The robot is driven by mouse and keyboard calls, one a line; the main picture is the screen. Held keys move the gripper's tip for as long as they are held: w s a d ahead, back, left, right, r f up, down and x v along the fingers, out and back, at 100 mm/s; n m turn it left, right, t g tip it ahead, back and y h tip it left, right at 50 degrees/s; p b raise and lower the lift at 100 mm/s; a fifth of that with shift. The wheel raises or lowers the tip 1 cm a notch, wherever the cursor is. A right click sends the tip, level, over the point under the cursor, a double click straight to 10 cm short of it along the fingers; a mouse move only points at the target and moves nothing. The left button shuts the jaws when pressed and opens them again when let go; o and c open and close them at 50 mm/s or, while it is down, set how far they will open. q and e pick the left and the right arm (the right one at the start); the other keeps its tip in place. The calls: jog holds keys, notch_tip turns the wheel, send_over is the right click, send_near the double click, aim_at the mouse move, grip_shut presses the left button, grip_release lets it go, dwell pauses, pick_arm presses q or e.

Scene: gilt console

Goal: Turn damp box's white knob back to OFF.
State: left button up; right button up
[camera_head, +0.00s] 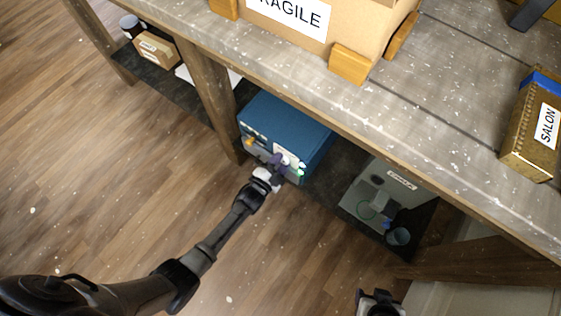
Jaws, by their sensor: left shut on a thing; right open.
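The damp box is most likely the blue box (286,125) on the lower shelf under the table. Its front face has a pale panel, a yellow part at its left and small green lights at its right. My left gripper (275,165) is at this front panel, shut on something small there. The white knob cannot be made out; the gripper covers that part of the panel. The knob's setting cannot be read. My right gripper (379,300) is at the bottom edge of the view, open and away from the box.
The grey tabletop (420,110) overhangs the shelf. On it are a FRAGILE carton (350,30), wooden blocks and a SALON box (535,125). A grey device (385,195) and a cup (398,236) stand right of the blue box. A wooden post (205,90) is at its left. The floor in front is clear.

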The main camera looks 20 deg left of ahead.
pick_arm(q)
jog(key=shift+c, duration=1)
